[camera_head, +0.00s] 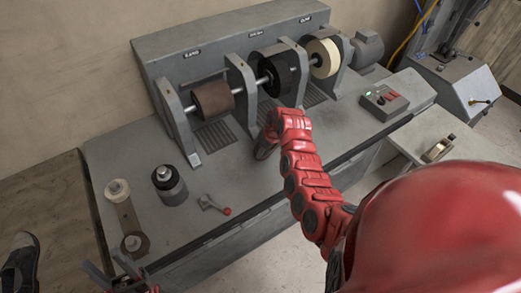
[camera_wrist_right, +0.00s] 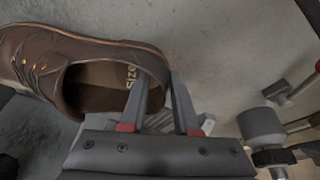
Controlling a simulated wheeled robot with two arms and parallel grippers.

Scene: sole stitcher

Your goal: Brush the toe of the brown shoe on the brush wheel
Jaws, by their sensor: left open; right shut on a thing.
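The brown shoe (camera_wrist_right: 35,72) is in the right wrist view, its laces and toe end towards the left. My right gripper (camera_wrist_right: 159,84) is shut on the shoe's heel wall, one finger inside the opening and one outside. In the head view a small dark part of the shoe (camera_head: 263,149) shows beside my red right arm, in front of the machine; the rest is hidden by the arm. The black brush wheel (camera_head: 274,78) sits on the shaft behind and above it; I see no contact. My left gripper (camera_head: 124,275) is open and empty at the lower left.
A brown wheel (camera_head: 212,99) and a cream wheel (camera_head: 322,58) share the shaft, between grey uprights. A dark cylinder (camera_head: 169,186), a red-tipped lever (camera_head: 214,205) and a spool bracket (camera_head: 127,215) stand on the left bench. A control box (camera_head: 383,101) is at right. Another shoe (camera_head: 22,262) is at far left.

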